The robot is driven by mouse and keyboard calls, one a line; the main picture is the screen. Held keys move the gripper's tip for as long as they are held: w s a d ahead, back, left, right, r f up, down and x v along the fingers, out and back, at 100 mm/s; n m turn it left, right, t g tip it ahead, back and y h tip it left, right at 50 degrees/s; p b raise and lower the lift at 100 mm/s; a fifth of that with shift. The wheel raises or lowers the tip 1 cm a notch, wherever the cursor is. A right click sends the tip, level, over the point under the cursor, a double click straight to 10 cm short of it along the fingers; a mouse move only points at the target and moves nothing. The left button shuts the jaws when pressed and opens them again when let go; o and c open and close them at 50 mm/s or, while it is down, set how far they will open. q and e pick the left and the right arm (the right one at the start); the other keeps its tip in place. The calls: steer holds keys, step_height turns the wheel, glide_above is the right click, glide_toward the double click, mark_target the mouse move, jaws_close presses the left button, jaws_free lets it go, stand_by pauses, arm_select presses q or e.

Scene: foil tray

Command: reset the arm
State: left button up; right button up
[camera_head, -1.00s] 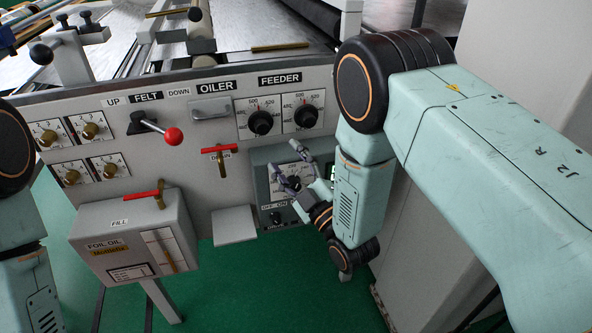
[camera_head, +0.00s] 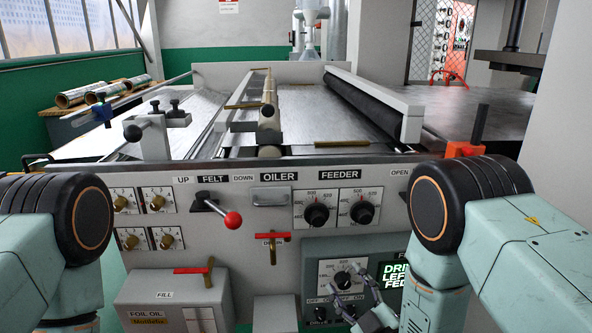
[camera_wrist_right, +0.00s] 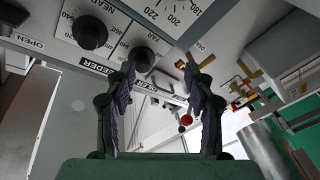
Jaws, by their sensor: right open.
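My right gripper (camera_head: 347,285) is open and empty, in front of the dial (camera_head: 331,272) on the grey-green control box (camera_head: 311,251), and partly covers that dial. In the right wrist view my right gripper (camera_wrist_right: 163,84) shows its two fingers spread apart with nothing between them. Part of a large numbered dial (camera_wrist_right: 180,10) is at the top of that view. My right arm (camera_head: 540,245) comes in from the right. My left arm (camera_head: 60,230) shows at the left edge, but its gripper is out of view.
The panel carries two black feeder knobs (camera_head: 317,215), a red-balled lever (camera_head: 232,220), brass knobs (camera_head: 121,202) and a red-handled valve (camera_head: 272,237). A foil oil box (camera_head: 170,290) juts out at lower left. A machine bed with a black roller (camera_head: 365,103) lies behind.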

steer(key=s+d+f+m+g+h, duration=0.45)
steer(key=s+f+m+g, duration=0.35)
steer(key=s+f, duration=0.6)
steer(key=s+d+f+m+g+h, duration=0.1)
steer(key=s+g, duration=0.4)
steer(key=s, duration=0.6)
steer(key=s+d+f+m+g, duration=0.2)
steer(key=s+d+f+g, duration=0.1)
steer(key=s, duration=0.8)
steer(key=shift+s+d+f+m+g+h, duration=0.2)
steer(key=shift+d+f+m+g+h, duration=0.2)
steer(key=shift+d+g, duration=0.4)
steer(key=shift+a, duration=0.2)
steer(key=shift+c, duration=0.3)
